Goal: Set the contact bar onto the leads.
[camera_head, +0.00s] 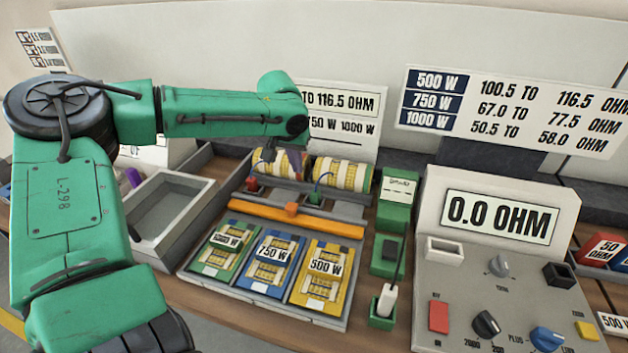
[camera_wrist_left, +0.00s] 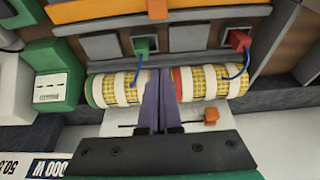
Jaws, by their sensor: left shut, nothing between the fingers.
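A long orange bar (camera_head: 335,224) with a small orange block on top, apparently the contact bar, lies across the grey fixture in front of the mesh rolls. Its edge shows at the top of the left wrist view (camera_wrist_left: 100,11). A red clip (camera_head: 252,184) and a green clip (camera_head: 315,197) sit between bar and rolls, with blue leads (camera_wrist_left: 137,70) running to two yellow mesh rolls (camera_head: 345,173). My left gripper (camera_head: 268,156) is shut and empty over the gap between the rolls; its purple fingers (camera_wrist_left: 159,82) partly hide the roll ends. My right gripper is out of view.
Green, blue and yellow wattage cards (camera_head: 322,272) lie in the fixture's front. An empty grey tray (camera_head: 165,213) stands left. A green probe stand (camera_head: 388,250) and a meter (camera_head: 500,215) reading 0.0 OHM stand right. A sign (camera_head: 350,100) rises behind the rolls.

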